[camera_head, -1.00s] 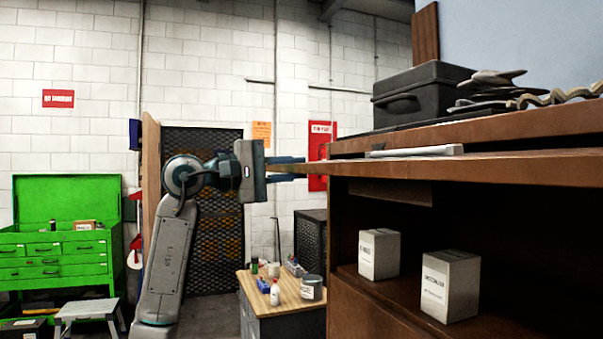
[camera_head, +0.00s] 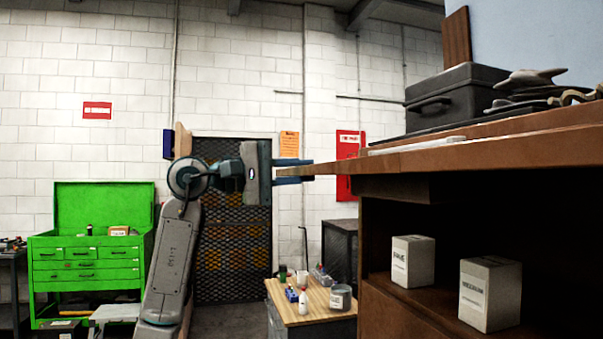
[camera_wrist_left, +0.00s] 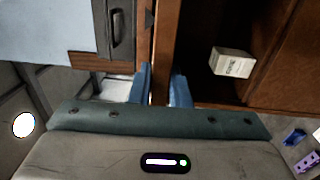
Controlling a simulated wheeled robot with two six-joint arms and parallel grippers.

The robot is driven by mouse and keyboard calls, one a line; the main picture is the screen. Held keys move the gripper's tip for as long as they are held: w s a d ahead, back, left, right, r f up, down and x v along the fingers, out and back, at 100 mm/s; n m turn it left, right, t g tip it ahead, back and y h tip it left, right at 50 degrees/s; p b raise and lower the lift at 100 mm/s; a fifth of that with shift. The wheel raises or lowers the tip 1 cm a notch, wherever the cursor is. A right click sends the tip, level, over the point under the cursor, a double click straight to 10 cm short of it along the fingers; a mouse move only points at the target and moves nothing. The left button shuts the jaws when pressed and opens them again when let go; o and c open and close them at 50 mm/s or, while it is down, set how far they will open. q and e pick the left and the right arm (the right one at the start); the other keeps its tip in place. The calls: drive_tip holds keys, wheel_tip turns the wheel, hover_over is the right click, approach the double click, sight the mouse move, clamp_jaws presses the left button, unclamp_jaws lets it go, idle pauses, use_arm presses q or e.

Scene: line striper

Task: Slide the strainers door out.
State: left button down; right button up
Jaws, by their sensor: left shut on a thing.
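A brown wooden panel (camera_head: 345,167), seen nearly edge-on, juts left past the cabinet (camera_head: 400,315) above its open shelf; I take it for the strainers door. My left gripper (camera_head: 296,174) is shut on the panel's left end, one finger on each side. In the left wrist view the panel edge (camera_wrist_left: 160,60) stands between the two fingers (camera_wrist_left: 163,88). Two white boxes (camera_head: 413,262) (camera_head: 490,294) with printed labels stand on the shelf inside; one box also shows in the left wrist view (camera_wrist_left: 232,62). My right gripper is not in view.
A black case (camera_head: 450,95) and grey items (camera_head: 530,85) lie on the cabinet top. A low wood-topped bench (camera_head: 310,300) with bottles and a can stands beyond, below my gripper. A green tool chest (camera_head: 95,250) stands at the left.

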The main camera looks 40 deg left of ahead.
use_arm(q)
drive_tip(key=shift+s+a+f+b, duration=0.1)
drive_tip(key=shift+s+a+b, duration=0.3)
drive_tip(key=shift+s, duration=0.1)
drive_tip(key=shift+b+v, duration=0.75)
drive_tip(key=shift+v, duration=1.65)
drive_tip(key=shift+d+r, duration=0.1)
drive_tip(key=shift+r, duration=0.15)
drive_tip(key=c, duration=1.5)
unclamp_jaws()
drive_tip(key=shift+c, duration=0.2)
drive_tip(key=shift+o, duration=1.3)
drive_tip(key=shift+s, duration=0.15)
drive_tip(key=o, duration=0.3)
